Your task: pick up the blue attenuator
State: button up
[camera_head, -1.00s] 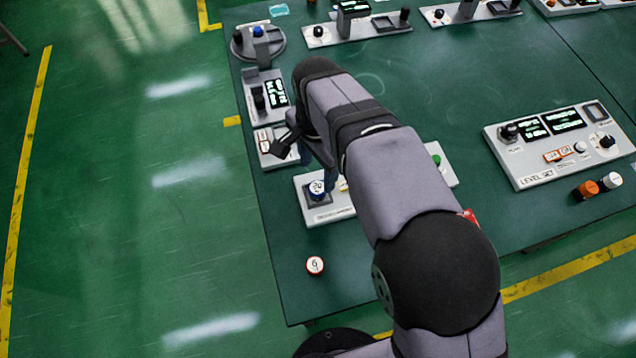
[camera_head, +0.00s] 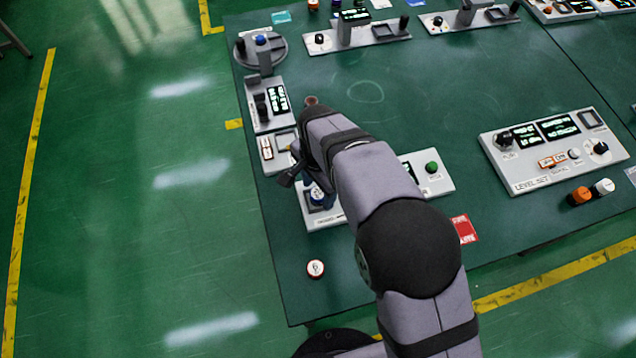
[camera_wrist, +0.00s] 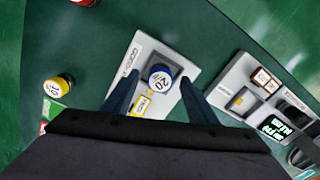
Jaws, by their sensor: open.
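The blue attenuator is a short round piece with a white top marked 20. In the wrist view the blue attenuator (camera_wrist: 160,78) sits upright in a dark square socket on a pale panel (camera_wrist: 137,57). In the head view the blue attenuator (camera_head: 317,192) is partly covered by my arm and fingers. My gripper (camera_wrist: 159,76) is open. Its two dark blue fingers reach to either side of the attenuator, with visible gaps; their height relative to it is hard to tell. The gripper also shows in the head view (camera_head: 318,196), mostly hidden by my arm.
A yellow attenuator (camera_wrist: 58,86) stands loose left of the panel in the wrist view. A red-sided piece (camera_head: 315,268) stands near the table's left edge. Another pale panel (camera_wrist: 247,95) is close on the right. The table's middle is mostly clear (camera_head: 440,110).

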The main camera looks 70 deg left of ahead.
jog(key=shift+c, duration=0.4)
grip_shut()
jog(key=shift+r, duration=0.1)
